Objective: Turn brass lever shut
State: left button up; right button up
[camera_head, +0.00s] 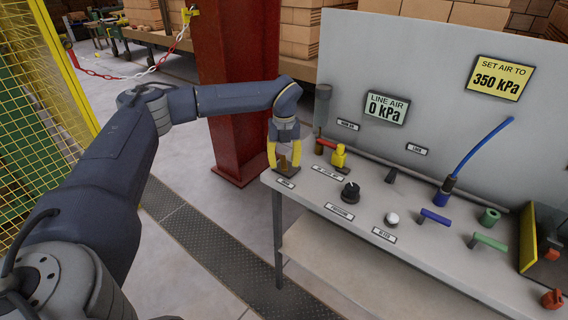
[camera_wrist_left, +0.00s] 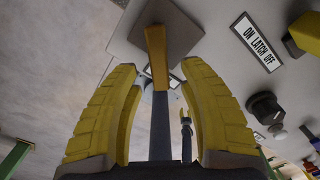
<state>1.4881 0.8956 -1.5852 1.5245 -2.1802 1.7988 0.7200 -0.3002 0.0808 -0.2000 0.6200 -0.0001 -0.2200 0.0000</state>
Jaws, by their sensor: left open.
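My left gripper (camera_head: 285,163) is at the near left corner of the bench, pointing down, with its yellow fingers apart. In the left wrist view the open left gripper (camera_wrist_left: 157,78) has one finger on each side of a brass lever (camera_wrist_left: 157,57). Gaps show between the lever and both fingertips. The lever rises from a square grey plate (camera_wrist_left: 185,38). A dark bar runs from the brass part toward the camera. In the head view the lever is mostly hidden by the fingers.
The bench (camera_head: 318,208) carries a yellow latch (camera_head: 339,156), black knob (camera_head: 350,192), white button (camera_head: 392,219), and blue and green handles. A back panel (camera_head: 360,50) shows LINE AIR 0 kPa and SET AIR TO 350 kPa. A red column (camera_head: 238,60) stands behind my left arm.

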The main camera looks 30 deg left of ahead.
pick_arm(q)
jog(key=shift+f, duration=0.55)
jog(key=shift+c, duration=0.2)
grip_shut()
